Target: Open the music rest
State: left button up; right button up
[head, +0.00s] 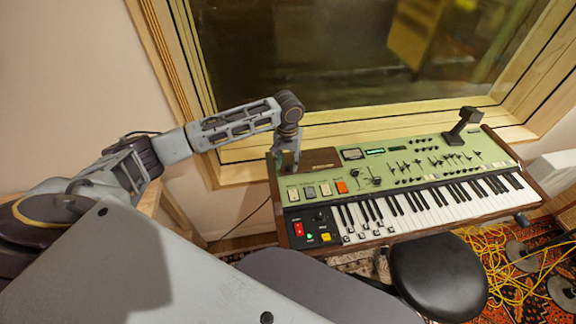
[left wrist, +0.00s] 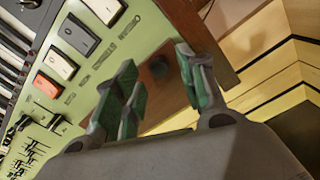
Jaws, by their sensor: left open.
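The green-panelled keyboard (head: 398,171) stands below the window. A brown wooden panel (head: 322,157) lies flat at its back left; it looks like the music rest, though I cannot be sure. My left gripper (head: 287,163) points down at the left end of this panel. In the left wrist view my left gripper (left wrist: 158,88) is open, with green-padded fingers apart. The brown panel (left wrist: 157,99) lies beyond them, and a small dark knob (left wrist: 159,66) shows between the fingers. I cannot tell whether the fingers touch anything. My right gripper is out of view.
A black angled fixture (head: 463,127) stands at the keyboard's back right. The wooden window frame (head: 370,128) runs close behind the keyboard. A black round stool (head: 437,275) stands in front. Yellow cables (head: 505,265) lie on the rug at the right.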

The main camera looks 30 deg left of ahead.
pick_arm(q)
jog(key=shift+f, duration=1.2)
jog(key=shift+c, duration=0.5)
jog(key=c, duration=0.5)
jog(key=shift+c, duration=1)
grip_shut()
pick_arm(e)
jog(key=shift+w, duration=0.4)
